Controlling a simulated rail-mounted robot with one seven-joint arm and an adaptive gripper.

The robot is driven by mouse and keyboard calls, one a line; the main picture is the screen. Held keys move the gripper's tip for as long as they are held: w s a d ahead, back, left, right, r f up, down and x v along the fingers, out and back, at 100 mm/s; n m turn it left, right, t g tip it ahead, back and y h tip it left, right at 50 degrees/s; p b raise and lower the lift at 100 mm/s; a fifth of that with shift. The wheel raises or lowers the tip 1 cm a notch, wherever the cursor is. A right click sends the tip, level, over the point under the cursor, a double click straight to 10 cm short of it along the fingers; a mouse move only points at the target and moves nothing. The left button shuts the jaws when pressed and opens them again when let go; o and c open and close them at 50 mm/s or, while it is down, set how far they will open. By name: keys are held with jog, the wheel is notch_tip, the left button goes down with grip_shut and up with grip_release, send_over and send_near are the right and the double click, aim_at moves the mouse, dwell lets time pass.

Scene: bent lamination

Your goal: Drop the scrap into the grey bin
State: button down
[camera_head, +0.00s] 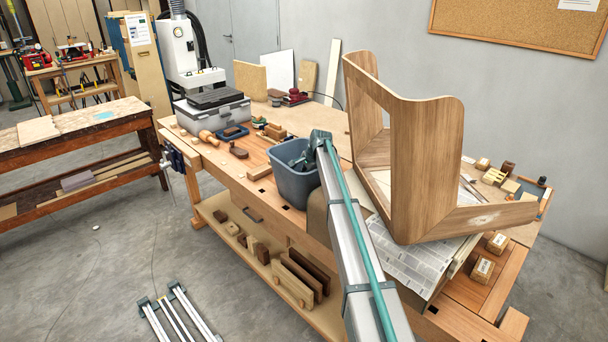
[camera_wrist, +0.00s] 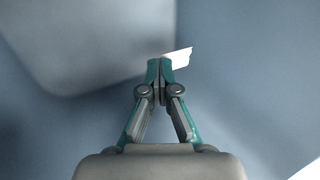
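The grey bin (camera_head: 293,187) stands on the workbench near its front edge, open at the top. My gripper (camera_head: 299,163) reaches into the bin's mouth, and the arm covers the bin's right side. In the wrist view my gripper (camera_wrist: 161,70) has its fingertips together, with the bin's blue-grey inside (camera_wrist: 240,100) all around. A small white scrap (camera_wrist: 180,58) juts out to the right at the fingertips and looks pinched between them. The scrap cannot be made out in the head view.
A large bent-plywood piece (camera_head: 425,160) stands on the bench right of my arm, over a printed sheet (camera_head: 400,250). A mallet (camera_head: 208,137) and small wood blocks lie left of the bin. A machine (camera_head: 195,60) stands behind.

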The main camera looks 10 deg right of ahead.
jog(key=shift+f, duration=0.45)
jog(key=c, duration=1.3)
grip_release()
jog(key=shift+r, duration=0.55)
jog(key=b+v, duration=0.3)
jog(key=v, duration=0.9)
jog(key=shift+r, duration=0.1)
